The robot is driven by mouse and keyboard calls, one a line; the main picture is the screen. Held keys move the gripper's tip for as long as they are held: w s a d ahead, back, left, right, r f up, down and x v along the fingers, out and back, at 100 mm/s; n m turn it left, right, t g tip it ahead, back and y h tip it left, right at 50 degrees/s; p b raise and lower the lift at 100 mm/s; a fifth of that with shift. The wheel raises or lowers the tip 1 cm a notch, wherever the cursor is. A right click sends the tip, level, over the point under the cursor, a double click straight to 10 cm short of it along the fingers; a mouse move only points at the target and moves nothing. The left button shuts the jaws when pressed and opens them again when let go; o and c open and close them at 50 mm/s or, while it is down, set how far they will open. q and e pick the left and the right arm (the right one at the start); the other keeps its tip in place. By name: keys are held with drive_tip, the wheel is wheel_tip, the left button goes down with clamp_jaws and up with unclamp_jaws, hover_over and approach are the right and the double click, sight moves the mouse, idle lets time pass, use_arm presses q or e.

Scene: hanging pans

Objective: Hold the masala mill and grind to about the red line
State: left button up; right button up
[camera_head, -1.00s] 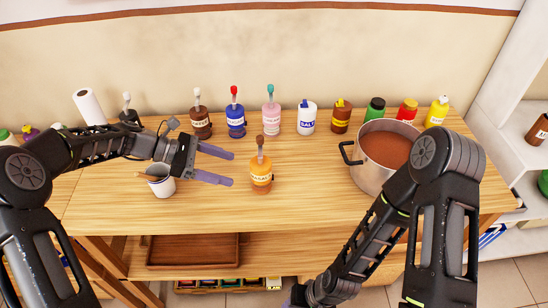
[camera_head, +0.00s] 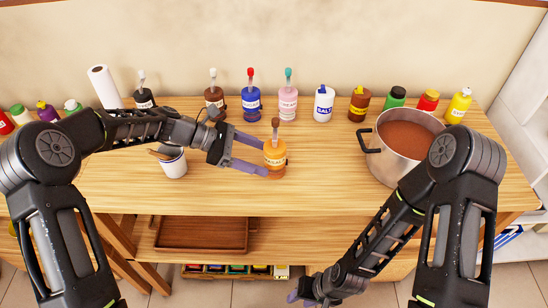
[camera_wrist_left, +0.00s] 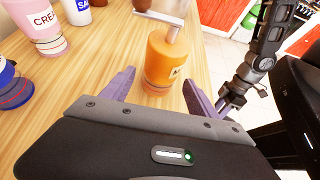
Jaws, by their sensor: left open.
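The masala mill (camera_head: 276,157) is an orange bottle with a brown-knobbed stem, standing upright on the wooden table. In the left wrist view, the mill (camera_wrist_left: 167,62) stands between the fingertips, with part of its label showing and its top cut off. My left gripper (camera_head: 262,157) is open, its purple fingers pointing right at the mill's sides. I see no clear grip on it. My right gripper (camera_head: 304,297) hangs low in front of the table, small and partly cut off by the picture's bottom edge. I cannot make out a red line in these views.
A metal pot (camera_head: 395,170) of brown soup stands right of the mill. Brown, blue and pink mills and a salt bottle (camera_head: 324,103) line the back. A white cup (camera_head: 174,165) stands under my left arm. The table front by the mill is clear.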

sight(271, 161)
use_arm(q)
drive_tip(key=shift+x, duration=1.9)
drive_tip(key=shift+c, duration=0.6)
drive_tip(key=c, duration=1.2)
